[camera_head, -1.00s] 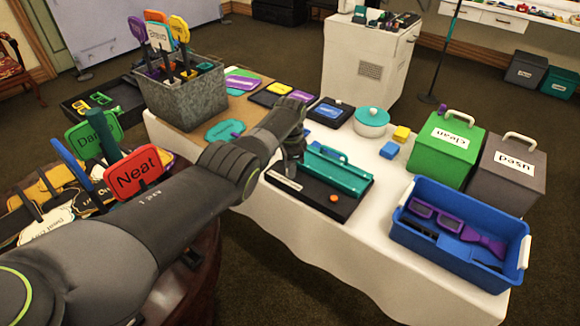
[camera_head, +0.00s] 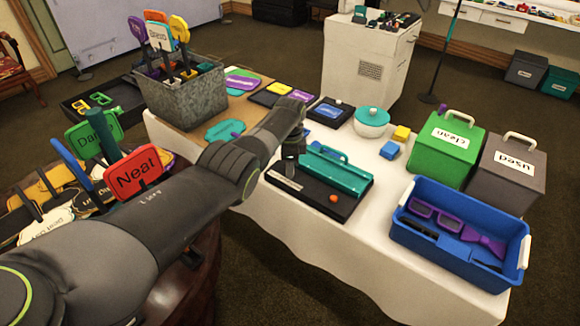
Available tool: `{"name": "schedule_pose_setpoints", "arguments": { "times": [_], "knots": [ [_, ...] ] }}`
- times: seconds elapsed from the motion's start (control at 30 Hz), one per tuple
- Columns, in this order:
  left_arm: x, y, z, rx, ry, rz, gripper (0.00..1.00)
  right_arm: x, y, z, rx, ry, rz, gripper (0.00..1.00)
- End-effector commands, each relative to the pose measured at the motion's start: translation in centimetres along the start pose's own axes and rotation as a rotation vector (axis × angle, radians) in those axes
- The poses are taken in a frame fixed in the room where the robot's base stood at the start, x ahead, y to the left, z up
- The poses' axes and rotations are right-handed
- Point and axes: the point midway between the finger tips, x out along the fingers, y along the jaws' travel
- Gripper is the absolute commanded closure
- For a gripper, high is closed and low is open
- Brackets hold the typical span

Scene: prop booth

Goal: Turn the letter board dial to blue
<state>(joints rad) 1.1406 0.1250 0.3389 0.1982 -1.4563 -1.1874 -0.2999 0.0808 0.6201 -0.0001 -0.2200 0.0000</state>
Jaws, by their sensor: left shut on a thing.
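The letter board (camera_head: 347,208) is a black board on the white-covered table, with a teal bar along its back, a pale strip at its left and a small orange-red knob at its front right. My left gripper (camera_head: 290,166) points down at the board's back left corner. It is shut on the dial there, which its fingers and wrist hide. The dial's colour setting cannot be seen. My right gripper is not in view.
A blue bin (camera_head: 448,267) with purple props stands at the table's right front, before a green box (camera_head: 440,155) and a grey box (camera_head: 507,177). A teal-lidded pot (camera_head: 371,122) stands behind the board. A metal bin (camera_head: 190,105) of signs stands at the back left.

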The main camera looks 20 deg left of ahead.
Motion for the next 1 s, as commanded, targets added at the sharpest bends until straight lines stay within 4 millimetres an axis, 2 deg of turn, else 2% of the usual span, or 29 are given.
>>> {"name": "schedule_pose_setpoints", "arguments": {
  "times": [0.07,0.1,0.23,0.5,0.63,0.77,1.0],
  "knots": [
    [-0.2,-0.1,0.0,0.001,0.001,-0.005,1.0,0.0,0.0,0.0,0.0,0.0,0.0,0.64],
    [-0.2,-0.1,0.0,0.001,0.001,-0.005,0.74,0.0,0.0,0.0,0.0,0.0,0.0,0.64],
    [-0.1,-0.1,0.0,0.0,0.0,-0.004,0.57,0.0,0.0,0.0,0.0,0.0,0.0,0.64],
    [-0.1,0.0,0.0,0.0,0.0,-0.001,0.56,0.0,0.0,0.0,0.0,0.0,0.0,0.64],
    [-0.7,-0.1,0.0,-0.001,0.0,-0.002,0.56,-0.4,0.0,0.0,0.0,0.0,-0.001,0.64],
    [-2.5,-0.1,0.0,0.0,0.001,-0.003,0.56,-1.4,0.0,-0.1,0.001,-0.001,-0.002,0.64],
    [-7.2,-0.1,0.0,0.001,0.001,-0.006,0.56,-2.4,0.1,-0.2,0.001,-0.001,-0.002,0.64]
  ]
}}
